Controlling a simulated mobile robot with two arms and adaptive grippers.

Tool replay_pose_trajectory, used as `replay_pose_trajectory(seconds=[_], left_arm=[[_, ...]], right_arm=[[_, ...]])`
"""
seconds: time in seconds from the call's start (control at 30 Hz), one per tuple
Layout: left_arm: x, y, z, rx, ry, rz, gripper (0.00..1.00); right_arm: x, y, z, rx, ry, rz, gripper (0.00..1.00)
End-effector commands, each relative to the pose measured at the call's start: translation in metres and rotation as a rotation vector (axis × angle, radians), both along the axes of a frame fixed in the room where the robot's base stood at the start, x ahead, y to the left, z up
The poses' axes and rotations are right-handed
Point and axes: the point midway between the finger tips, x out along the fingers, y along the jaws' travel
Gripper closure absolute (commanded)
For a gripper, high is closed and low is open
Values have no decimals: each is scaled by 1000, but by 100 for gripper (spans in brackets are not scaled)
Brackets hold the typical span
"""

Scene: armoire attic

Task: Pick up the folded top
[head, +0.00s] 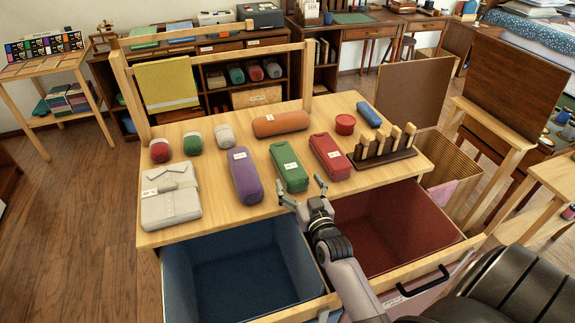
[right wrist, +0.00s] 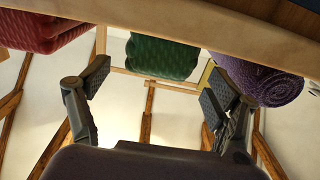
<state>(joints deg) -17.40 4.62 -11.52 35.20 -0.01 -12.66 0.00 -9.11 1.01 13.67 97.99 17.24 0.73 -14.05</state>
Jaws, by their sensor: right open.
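The folded top (head: 170,197) is a pale grey collared shirt with a small tag, lying flat at the left front of the wooden table (head: 225,218). My right gripper (head: 303,192) is open and empty at the table's front edge, well to the right of the folded top. It is just in front of a green bundle (head: 289,166). In the right wrist view, the open fingers (right wrist: 155,85) frame the green bundle (right wrist: 163,57) beyond them, with nothing held. The folded top is not in that view. My left gripper is not in view.
A purple roll (head: 245,175) and a red bundle (head: 329,156) flank the green bundle. Open blue (head: 240,265) and red (head: 390,225) drawers jut out below the front edge. Bare tabletop lies between top and purple roll.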

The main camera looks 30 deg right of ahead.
Motion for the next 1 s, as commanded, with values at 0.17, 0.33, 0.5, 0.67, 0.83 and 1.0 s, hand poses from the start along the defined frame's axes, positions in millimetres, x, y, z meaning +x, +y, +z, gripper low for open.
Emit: replay_pose_trajectory(seconds=[0.17, 0.33, 0.5, 0.67, 0.83, 1.0], left_arm=[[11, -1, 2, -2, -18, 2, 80], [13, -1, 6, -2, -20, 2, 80], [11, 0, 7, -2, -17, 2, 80], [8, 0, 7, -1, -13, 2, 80], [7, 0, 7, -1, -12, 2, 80], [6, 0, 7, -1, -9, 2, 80]], right_arm=[[15, -4, 0, -2, 1, 1, 17], [31, -8, 1, -2, 0, 1, 17], [55, -15, -1, -1, 0, 1, 17], [66, -17, -2, -1, 1, 1, 17], [65, -17, -2, -1, 1, 1, 17], [65, -17, -2, -1, 1, 1, 26]])
